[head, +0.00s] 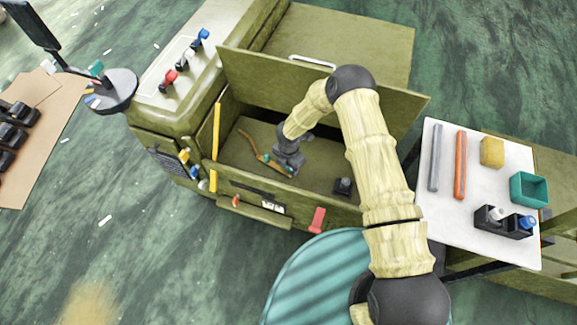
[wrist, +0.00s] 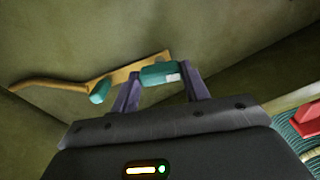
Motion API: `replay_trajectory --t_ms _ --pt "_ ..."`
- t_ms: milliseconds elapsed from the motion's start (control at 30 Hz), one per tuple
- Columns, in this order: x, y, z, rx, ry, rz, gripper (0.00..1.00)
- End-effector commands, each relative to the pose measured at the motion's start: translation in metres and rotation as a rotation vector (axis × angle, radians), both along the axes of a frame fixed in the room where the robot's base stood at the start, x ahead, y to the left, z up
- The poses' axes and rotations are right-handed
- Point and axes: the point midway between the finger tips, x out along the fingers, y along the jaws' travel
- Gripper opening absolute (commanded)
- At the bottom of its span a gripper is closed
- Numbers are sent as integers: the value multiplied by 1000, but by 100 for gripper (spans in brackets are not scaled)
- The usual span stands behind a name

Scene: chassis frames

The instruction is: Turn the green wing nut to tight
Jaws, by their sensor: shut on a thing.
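My gripper (head: 289,168) reaches down into the open olive chassis, close to a brown-yellow curved strap (head: 250,142). In the wrist view, my gripper's two purple fingers (wrist: 160,76) are shut on a teal-green piece with a white patch, which I take for the green wing nut (wrist: 155,74). The strap (wrist: 50,86) runs behind it, its wide end at the nut. A second teal-green piece (wrist: 100,90) sits on the strap, left of and apart from the fingers. The nut's base and thread are hidden, so its tightness cannot be seen.
The chassis front wall (head: 335,208) and raised lid panel (head: 240,70) enclose my gripper. A small black part (head: 343,187) stands inside at right. A yellow bar (head: 216,135) stands at left. A white side table (head: 448,205) holds rods, a yellow block and a teal bin.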

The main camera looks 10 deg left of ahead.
Motion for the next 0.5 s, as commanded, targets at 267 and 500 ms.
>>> replay_trajectory --t_ms 267,500 --pt "0 1 -2 0 -2 -236 23" --pt "0 1 -1 1 -2 -464 23"
